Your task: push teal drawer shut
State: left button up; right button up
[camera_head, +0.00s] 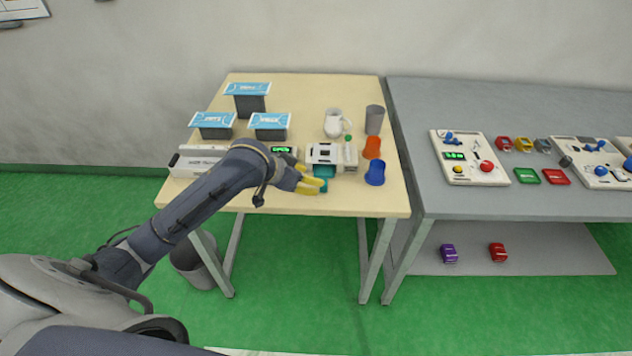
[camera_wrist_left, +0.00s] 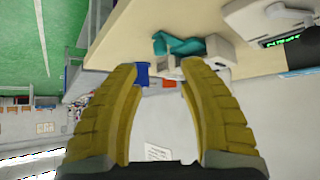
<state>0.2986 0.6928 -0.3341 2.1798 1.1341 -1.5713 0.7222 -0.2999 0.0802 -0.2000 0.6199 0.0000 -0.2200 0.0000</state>
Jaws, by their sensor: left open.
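The teal drawer (camera_head: 321,183) sticks out at the front of a small white machine (camera_head: 325,153) on the wooden table. My left gripper (camera_head: 318,185) is at the drawer's front, its yellow fingers pointing right. In the left wrist view the teal drawer (camera_wrist_left: 178,44) shows beyond the open fingers (camera_wrist_left: 160,88), with nothing between them. Whether a finger touches the drawer cannot be told. My right gripper is not in view.
Blue-topped dark boxes (camera_head: 212,124) stand at the back left. A long white box (camera_head: 194,161) lies behind my left arm.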

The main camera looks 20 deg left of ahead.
pick_arm(q)
jog(key=shift+v, duration=1.55)
jog(key=shift+c, duration=0.3)
